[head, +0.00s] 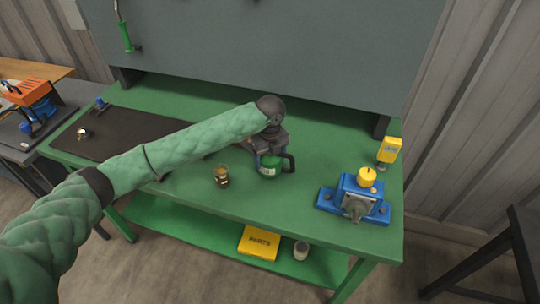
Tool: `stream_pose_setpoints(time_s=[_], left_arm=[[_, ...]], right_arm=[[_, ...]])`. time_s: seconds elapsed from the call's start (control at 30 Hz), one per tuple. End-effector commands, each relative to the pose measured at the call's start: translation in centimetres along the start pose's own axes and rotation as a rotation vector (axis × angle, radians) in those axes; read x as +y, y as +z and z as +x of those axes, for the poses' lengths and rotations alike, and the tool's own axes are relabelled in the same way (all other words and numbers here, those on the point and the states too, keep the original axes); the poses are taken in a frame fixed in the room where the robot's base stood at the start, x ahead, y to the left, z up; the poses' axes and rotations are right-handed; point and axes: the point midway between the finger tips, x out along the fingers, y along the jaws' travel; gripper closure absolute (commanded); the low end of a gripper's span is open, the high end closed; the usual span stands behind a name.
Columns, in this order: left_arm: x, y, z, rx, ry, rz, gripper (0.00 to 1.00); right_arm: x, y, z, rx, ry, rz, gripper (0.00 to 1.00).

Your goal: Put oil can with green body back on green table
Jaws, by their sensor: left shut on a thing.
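The oil can with a green body (268,170) is at the middle of the green table (310,205), upright, with a dark handle on its right side. My left gripper (268,150) is over its top and shut on it, with the arm coming in from the left. The gripper and wrist hide the can's upper part. I cannot tell whether the can's base touches the tabletop. My right gripper is out of view.
A small brass part (222,176) stands just left of the can. A blue vise-like device (354,199) and a yellow meter (389,150) are at the right. A dark mat (125,130) lies at the left. A yellow box (259,243) is on the lower shelf.

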Motion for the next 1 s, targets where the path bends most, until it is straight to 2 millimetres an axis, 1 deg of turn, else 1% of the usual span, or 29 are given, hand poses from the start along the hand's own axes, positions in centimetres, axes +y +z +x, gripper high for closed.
stream_pose_setpoints(time_s=[0.4, 0.43, 0.53, 0.83, 0.97, 1.0], left_arm=[[0.0, -0.03, 0.44, 0.0, 0.0, 0.001, 0.74], [0.01, -0.04, 0.52, 0.0, 0.001, 0.001, 0.27], [0.01, -0.04, 0.5, 0.0, 0.001, 0.001, 0.07], [0.01, -0.03, 0.4, 0.0, 0.0, 0.001, 0.07], [-0.03, 0.02, -0.12, -0.001, -0.001, 0.0, 0.07], [-0.03, 0.04, -0.43, -0.002, -0.001, 0.0, 0.07]], right_arm=[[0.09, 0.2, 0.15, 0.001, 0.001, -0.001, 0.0], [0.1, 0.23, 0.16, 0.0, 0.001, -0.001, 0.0], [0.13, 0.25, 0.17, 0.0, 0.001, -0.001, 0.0], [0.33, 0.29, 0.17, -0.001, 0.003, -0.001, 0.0], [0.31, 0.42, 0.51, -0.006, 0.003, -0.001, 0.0], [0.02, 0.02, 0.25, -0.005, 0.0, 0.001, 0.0]])
